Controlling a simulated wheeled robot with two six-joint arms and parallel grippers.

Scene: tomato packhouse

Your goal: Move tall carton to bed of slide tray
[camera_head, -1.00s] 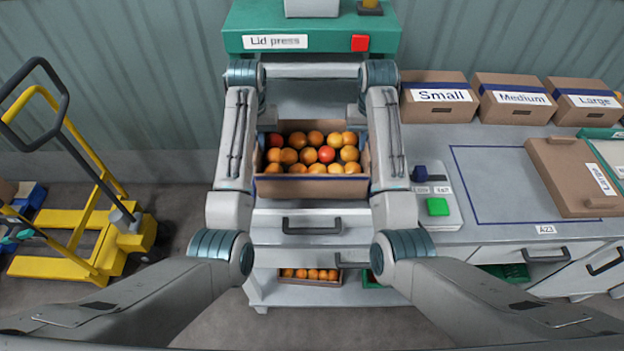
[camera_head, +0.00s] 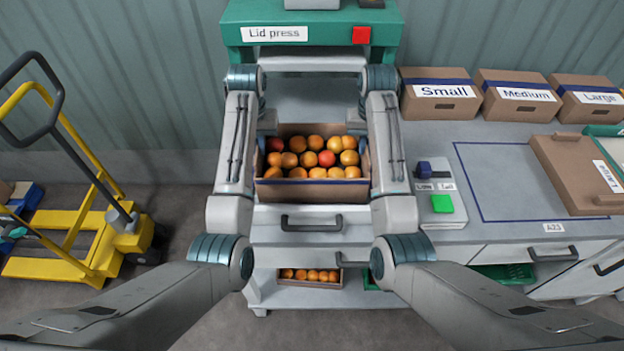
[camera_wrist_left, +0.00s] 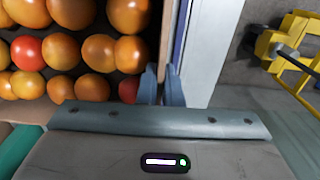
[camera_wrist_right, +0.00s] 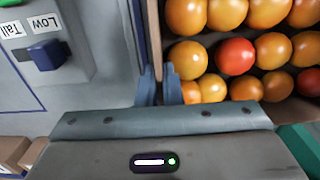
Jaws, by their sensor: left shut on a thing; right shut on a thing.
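The tall carton (camera_head: 312,191) is an open brown box full of orange and red tomatoes, in front of the lid press (camera_head: 312,45). My left gripper (camera_head: 267,122) is shut on its left wall; in the left wrist view the fingers (camera_wrist_left: 163,82) straddle the wall. My right gripper (camera_head: 357,121) is shut on its right wall; the right wrist view shows the fingers (camera_wrist_right: 159,84) there. The carton looks level. A grey surface (camera_head: 312,98), apparently the slide tray bed, shows between carton and press. I cannot tell whether the carton's base touches anything.
A low/tall switch box (camera_head: 436,200) with a green button stands close right of my right arm. Small (camera_head: 442,106), medium (camera_head: 520,112) and large boxes line the back right. A brown lid (camera_head: 572,178) lies beside a clear outlined area (camera_head: 500,185). A yellow pallet truck (camera_head: 75,240) stands left.

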